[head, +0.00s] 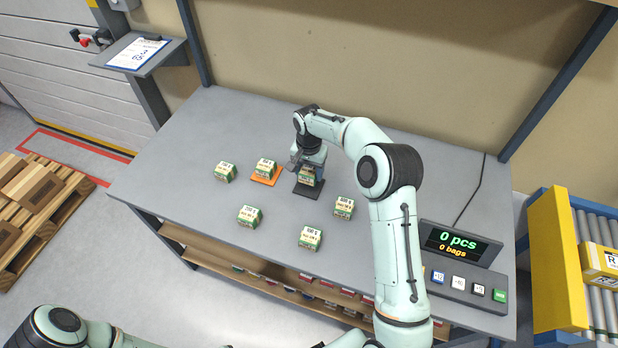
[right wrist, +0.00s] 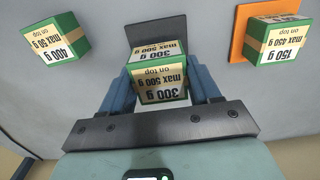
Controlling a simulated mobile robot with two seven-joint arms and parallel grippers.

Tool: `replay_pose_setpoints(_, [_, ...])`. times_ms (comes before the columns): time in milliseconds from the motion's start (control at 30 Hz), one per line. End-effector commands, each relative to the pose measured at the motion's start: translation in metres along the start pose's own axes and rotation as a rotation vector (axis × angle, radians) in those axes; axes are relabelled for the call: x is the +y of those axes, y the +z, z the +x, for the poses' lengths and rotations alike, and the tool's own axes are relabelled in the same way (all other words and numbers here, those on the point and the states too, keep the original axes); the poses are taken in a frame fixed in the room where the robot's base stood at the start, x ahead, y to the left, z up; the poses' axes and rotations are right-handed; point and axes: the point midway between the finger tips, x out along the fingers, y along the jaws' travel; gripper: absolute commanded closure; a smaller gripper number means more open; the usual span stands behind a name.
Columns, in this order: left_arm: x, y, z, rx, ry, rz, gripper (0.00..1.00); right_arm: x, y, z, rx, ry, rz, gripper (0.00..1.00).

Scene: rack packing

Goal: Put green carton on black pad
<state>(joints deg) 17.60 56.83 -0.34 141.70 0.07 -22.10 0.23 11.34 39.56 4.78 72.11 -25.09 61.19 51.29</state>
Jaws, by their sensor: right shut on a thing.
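My right gripper (head: 309,179) is shut on a green carton (head: 306,173) at the black pad (head: 309,192). In the right wrist view the carton (right wrist: 160,90) sits between the blue fingers of the gripper (right wrist: 164,88); its label reads 300 g, max 500 g. The black pad (right wrist: 153,28) shows just beyond it there. I cannot tell whether the carton's base touches the pad, because the gripper and carton hide the contact. My left gripper is outside the views; only part of the left arm shows at the bottom left.
An orange pad (head: 274,180) bearing a green carton (head: 265,168) lies just left of the black pad. Other green-and-white cartons stand around on the grey table (head: 170,195), including one (head: 343,208) to the right. A display (head: 460,243) reads 0 pcs, 0 bags.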

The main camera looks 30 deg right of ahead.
Motion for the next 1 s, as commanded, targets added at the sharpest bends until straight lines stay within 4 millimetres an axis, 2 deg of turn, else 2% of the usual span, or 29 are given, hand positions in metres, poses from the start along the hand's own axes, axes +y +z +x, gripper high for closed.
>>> replay_pose_setpoints(233, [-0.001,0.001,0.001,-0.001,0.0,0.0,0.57,0.001,0.001,0.036,-0.003,0.001,0.001,0.81])
replay_pose_setpoints(633, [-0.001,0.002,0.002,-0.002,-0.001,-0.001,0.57,0.0,0.001,0.042,-0.001,0.0,0.0,0.81])
replay_pose_setpoints(667, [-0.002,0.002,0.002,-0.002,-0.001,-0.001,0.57,0.0,0.001,0.043,-0.002,0.001,0.0,0.35])
replay_pose_setpoints(733, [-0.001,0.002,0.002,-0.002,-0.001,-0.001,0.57,0.0,0.001,0.042,-0.002,0.001,0.0,0.13])
replay_pose_setpoints(1000, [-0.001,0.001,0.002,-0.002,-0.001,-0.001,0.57,0.0,0.001,0.041,-0.002,0.001,0.0,0.13])
